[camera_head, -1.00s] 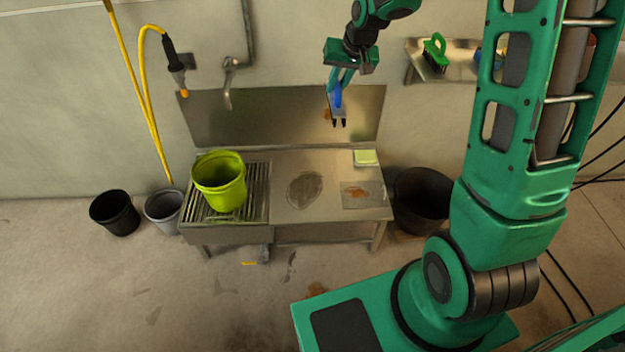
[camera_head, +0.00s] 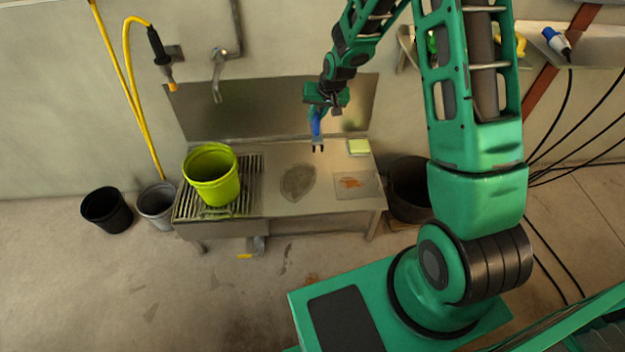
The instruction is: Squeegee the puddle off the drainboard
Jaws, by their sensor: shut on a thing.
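The steel drainboard (camera_head: 325,197) is the flat part of the sink bench against the wall. A dark wet-looking puddle (camera_head: 297,182) lies left of its middle. My gripper (camera_head: 317,148) hangs over the back of the drainboard, behind and slightly right of the puddle in the picture. Whether the tips touch the board, I cannot tell.
A lime bucket (camera_head: 211,178) stands on the grate (camera_head: 250,180) at the left. A pale yellow-green block (camera_head: 358,146) lies at the back right, behind a square patch with a brown stain (camera_head: 350,183). Dark bins flank the bench. A steel backsplash (camera_head: 270,108) rises behind.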

